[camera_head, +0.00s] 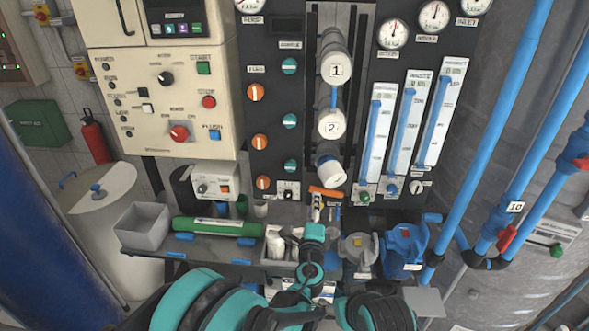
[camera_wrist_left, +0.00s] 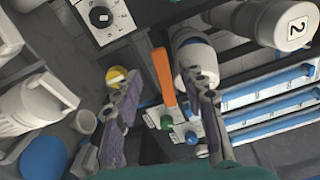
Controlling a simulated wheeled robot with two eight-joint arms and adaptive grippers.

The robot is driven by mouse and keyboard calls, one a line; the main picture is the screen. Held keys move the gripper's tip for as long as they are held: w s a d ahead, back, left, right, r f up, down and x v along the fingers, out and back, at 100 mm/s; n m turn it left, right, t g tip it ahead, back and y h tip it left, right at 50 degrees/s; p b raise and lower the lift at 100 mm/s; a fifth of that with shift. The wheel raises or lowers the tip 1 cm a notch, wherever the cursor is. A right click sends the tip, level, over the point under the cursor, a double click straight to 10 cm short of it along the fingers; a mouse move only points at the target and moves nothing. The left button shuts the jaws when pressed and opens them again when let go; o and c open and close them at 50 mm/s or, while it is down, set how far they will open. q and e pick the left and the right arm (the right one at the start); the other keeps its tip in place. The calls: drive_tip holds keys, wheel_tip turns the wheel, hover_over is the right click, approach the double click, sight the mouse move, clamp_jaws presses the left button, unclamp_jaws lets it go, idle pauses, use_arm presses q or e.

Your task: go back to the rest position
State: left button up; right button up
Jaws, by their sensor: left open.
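My left gripper (camera_head: 317,208) is in front of the rack, just below the orange handle (camera_head: 325,192) and the lowest white cylinder (camera_head: 330,171). In the left wrist view, my left gripper (camera_wrist_left: 158,85) has its two fingers spread apart. The orange handle (camera_wrist_left: 163,75) shows between the fingers in that view; I cannot tell its distance from them. Nothing is seen held. My right gripper is not seen; teal and black arm links fill the bottom of the head view.
A shelf below the panel carries a grey bin (camera_head: 143,226), a green cylinder (camera_head: 216,227), a grey pump (camera_head: 358,250) and a blue pump (camera_head: 404,245). Flowmeters (camera_head: 403,130) stand right of the cylinders. Blue pipes (camera_head: 490,130) run at the right. A white tank (camera_head: 107,215) stands left.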

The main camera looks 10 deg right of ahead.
use_arm(q)
drive_tip(key=s+a+r+n+g+y, duration=0.15)
drive_tip(key=a+n, duration=0.25)
drive_tip(key=a, duration=0.5)
drive_tip(key=s+a+r+n+g+y, duration=0.1)
drive_tip(key=s+a+r+n+y, duration=0.2)
drive_tip(key=a, duration=0.5)
drive_tip(key=a+r+n+g+y, duration=0.1)
drive_tip(key=a+n+y, duration=0.3)
drive_tip(key=a, duration=0.5)
drive_tip(key=s+a+f+n+g+h, duration=0.15)
drive_tip(key=s+a+n+g, duration=0.25)
drive_tip(key=s+a+n, duration=0.45)
drive_tip(key=s+a+f+n+g+h, duration=0.1)
drive_tip(key=s+f+n, duration=0.1)
drive_tip(key=s, duration=0.6)
drive_tip(key=s+a+f+n+g+h, duration=0.1)
drive_tip(key=s+f, duration=0.3)
drive_tip(key=s, duration=0.4)
drive_tip(key=shift+s+n+g, duration=0.15)
drive_tip(key=shift+n+g, duration=0.3)
